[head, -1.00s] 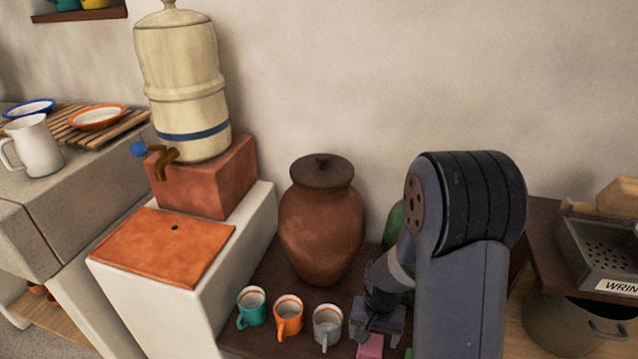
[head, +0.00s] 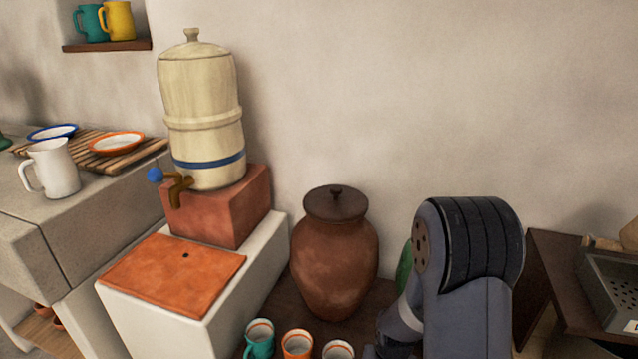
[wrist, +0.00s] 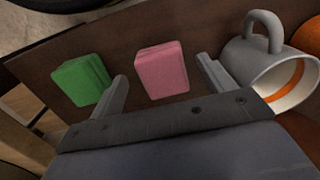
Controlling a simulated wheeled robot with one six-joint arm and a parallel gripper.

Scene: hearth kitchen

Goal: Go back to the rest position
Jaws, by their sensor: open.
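My gripper (wrist: 162,90) is open in the wrist view, its two fingers spread apart with nothing held between them. A pink block (wrist: 161,70) lies on the dark wooden surface just beyond and between the fingertips. A green block (wrist: 82,80) lies to the left of the left finger. A grey mug (wrist: 262,70) with an orange inner band lies close to the right finger. In the head view my arm stands at the lower right, and the gripper is below the picture's edge or hidden.
A lidded brown clay jar (head: 335,255) stands beside my arm. Teal (head: 259,340), orange (head: 297,344) and grey mugs stand in front of it. A cream water dispenser (head: 202,120) sits on a red block (head: 235,210). A perforated metal box (head: 612,290) is at right.

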